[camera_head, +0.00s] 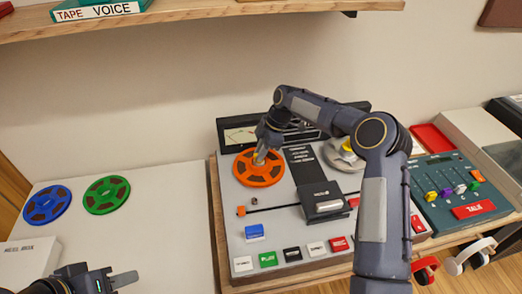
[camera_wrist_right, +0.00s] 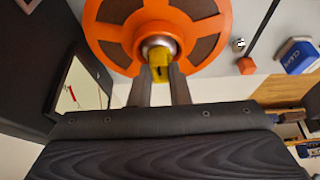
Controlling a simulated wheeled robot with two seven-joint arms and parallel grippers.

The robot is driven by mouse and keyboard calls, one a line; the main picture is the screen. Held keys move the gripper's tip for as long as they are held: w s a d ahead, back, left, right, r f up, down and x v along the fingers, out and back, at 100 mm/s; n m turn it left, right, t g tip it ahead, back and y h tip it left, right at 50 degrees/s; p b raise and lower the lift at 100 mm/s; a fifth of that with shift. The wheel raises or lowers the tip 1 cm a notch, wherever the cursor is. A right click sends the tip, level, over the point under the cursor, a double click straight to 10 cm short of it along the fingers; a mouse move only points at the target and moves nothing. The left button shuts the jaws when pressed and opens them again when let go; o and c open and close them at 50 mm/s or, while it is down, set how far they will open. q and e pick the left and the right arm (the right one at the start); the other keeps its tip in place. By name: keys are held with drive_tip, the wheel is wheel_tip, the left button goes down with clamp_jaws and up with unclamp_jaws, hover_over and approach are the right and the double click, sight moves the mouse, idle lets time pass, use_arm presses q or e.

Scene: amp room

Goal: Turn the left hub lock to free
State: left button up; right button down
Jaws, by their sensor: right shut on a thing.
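The tape machine (camera_head: 225,215) stands on the wooden bench, with an orange reel (camera_head: 258,178) on its left hub. In the right wrist view the orange reel (camera_wrist_right: 110,48) surrounds a silver hub with a yellow lock (camera_wrist_right: 158,62) at its middle. My right gripper (camera_head: 262,155) is over that hub. In the right wrist view my right gripper (camera_wrist_right: 160,80) has its two fingers shut on the yellow lock. The lock's free or locked marking cannot be read.
A blue reel (camera_head: 47,205) and a green reel (camera_head: 106,194) lie on the white table at left. A mixer (camera_head: 455,190) with coloured sliders stands at right. A shelf (camera_head: 220,14) runs above. My right arm partly covers the right hub.

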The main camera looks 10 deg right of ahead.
idle(0.4)
drive_tip(key=c, duration=1.4)
unclamp_jaws()
drive_tip(key=shift+o, duration=0.2)
drive_tip(key=shift+r, duration=0.1)
drive_tip(key=v, duration=0.7)
drive_tip(key=shift+r+b, duration=0.35)
drive_tip(key=shift+b, duration=0.05)
drive_tip(key=shift+d, duration=0.15)
